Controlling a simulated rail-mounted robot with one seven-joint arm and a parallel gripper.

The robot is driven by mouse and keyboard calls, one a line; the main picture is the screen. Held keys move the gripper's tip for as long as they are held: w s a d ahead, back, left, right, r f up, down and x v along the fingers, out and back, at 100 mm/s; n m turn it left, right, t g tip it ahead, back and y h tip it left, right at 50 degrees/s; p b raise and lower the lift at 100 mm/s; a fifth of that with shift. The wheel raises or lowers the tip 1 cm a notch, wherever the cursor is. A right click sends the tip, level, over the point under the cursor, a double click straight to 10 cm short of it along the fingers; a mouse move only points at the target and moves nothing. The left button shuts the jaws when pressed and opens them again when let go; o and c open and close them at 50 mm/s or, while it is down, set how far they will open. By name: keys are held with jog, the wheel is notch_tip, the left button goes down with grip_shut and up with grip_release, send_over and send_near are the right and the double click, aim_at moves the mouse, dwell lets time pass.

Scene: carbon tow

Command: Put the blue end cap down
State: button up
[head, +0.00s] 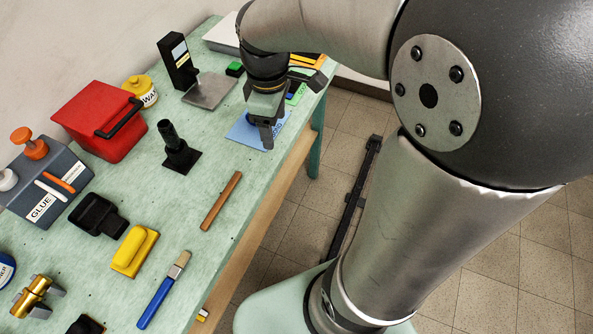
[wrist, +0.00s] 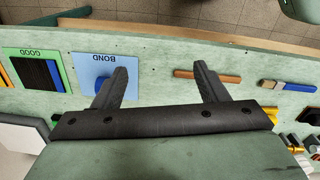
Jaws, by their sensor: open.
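The blue BOND mat (head: 240,130) lies near the front edge of the bench. It also shows in the wrist view (wrist: 82,62). A rounded, darker blue shape (wrist: 101,84), which looks like the blue end cap, lies on the mat in the wrist view, partly hidden behind my left finger. I cannot make the cap out in the head view. My gripper (head: 267,142) is low over the right part of the mat.
The green GOOD mat (wrist: 40,70) with dark strips lies beside the BOND mat. A brown wooden stick (head: 221,200) and a blue-handled brush (head: 164,290) lie along the front edge. A black stand (head: 180,150) and red box (head: 97,120) stand behind. Bench between stick and mat is clear.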

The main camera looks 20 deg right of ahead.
jog(key=s+f+m, duration=0.3)
jog(key=s+m, duration=0.7)
jog(key=s, duration=0.2)
jog(key=shift+s+f, duration=0.15)
jog(key=shift+s, duration=0.05)
jog(key=shift+a, duration=0.1)
dwell(0.6)
